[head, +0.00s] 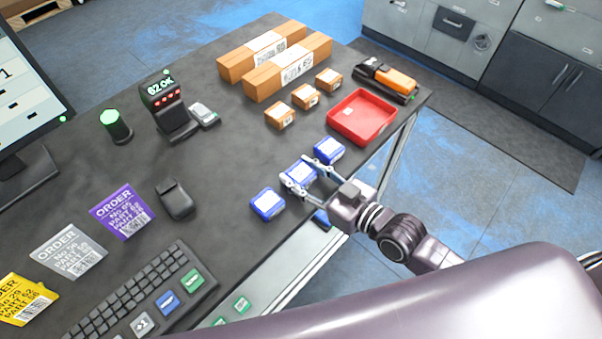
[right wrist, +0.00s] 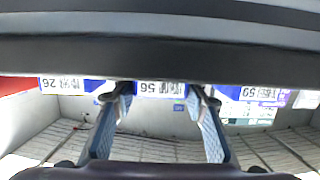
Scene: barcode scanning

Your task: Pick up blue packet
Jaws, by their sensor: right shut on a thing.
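Three blue packets with white labels lie in a row near the table's right edge in the head view: a near one (head: 267,204), a middle one (head: 297,174) and a far one (head: 329,150). My right gripper (head: 305,173) reaches in from the right, its two fingers shut on the middle packet, one on each side. In the right wrist view, the middle packet's label (right wrist: 160,88) shows between the fingertips, with the labels of the far packet (right wrist: 62,83) and the near packet (right wrist: 258,93) to either side. My left gripper is not in view.
A red tray (head: 362,117) stands beyond the packets, beside small brown boxes (head: 305,96) and an orange-black device (head: 388,78). A scanner stand (head: 172,107), a black mouse (head: 175,199), a keyboard (head: 142,295) and order cards (head: 122,212) occupy the left side.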

